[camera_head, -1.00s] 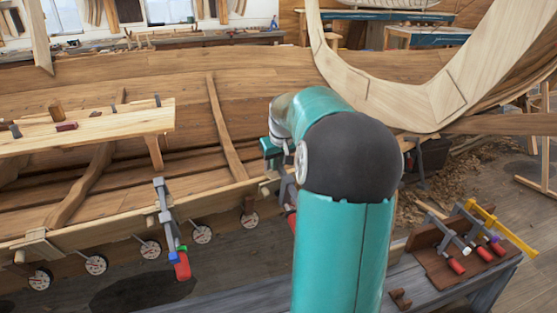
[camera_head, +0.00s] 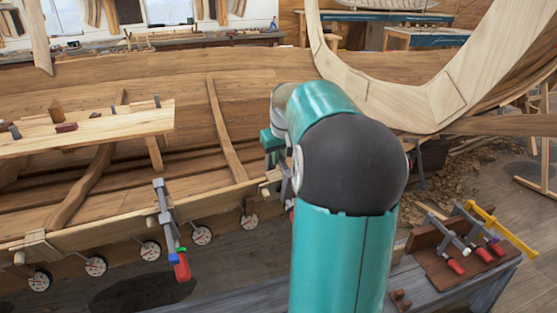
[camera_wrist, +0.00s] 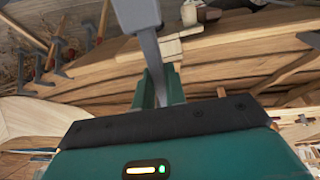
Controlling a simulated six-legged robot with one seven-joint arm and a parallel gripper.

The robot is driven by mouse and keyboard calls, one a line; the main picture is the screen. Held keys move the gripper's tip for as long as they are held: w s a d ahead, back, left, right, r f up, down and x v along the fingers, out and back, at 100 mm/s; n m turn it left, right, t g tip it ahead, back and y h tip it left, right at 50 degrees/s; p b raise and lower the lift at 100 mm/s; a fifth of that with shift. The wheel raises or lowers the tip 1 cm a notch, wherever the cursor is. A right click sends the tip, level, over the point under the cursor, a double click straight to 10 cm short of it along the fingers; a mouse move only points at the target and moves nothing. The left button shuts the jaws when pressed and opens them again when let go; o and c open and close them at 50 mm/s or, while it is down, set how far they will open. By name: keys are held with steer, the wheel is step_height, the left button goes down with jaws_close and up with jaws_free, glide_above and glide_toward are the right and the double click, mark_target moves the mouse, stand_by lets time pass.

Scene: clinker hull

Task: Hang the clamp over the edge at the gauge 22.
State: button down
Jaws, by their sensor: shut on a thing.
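My gripper (camera_head: 272,143) is mostly hidden behind my own arm in the head view, close to the hull's upper edge (camera_head: 215,198). In the wrist view the green fingers (camera_wrist: 158,90) are shut on a grey clamp (camera_wrist: 143,22), whose bar runs up out of the picture. In the head view only slivers of this clamp show beside my arm. Several round dial gauges (camera_head: 150,250) hang in a row below the edge; their numbers are too small to read. The gauge nearest my gripper is the rightmost visible one (camera_head: 250,221).
Another clamp (camera_head: 166,225) with a red handle hangs on the edge at left. A plank bench (camera_head: 90,128) with tools lies across the hull. A brown rack (camera_head: 440,262) with several clamps stands at right. A large curved wooden frame (camera_head: 430,100) rises behind my arm.

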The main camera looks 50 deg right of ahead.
steer(key=shift+v, duration=4.7)
steer(key=shift+w, duration=0.15)
step_height(320, 180, up, 4)
glide_toward(278, 176)
steer(key=shift+t, duration=0.3)
steer(key=shift+w+d+x, duration=0.15)
steer(key=shift+x, duration=1.6)
steer(key=shift+w+d+x, duration=0.1)
steer(key=shift+w+x, duration=0.05)
steer(key=shift+x, duration=1.55)
steer(key=shift+r, duration=0.1)
steer(key=shift+s, duration=0.1)
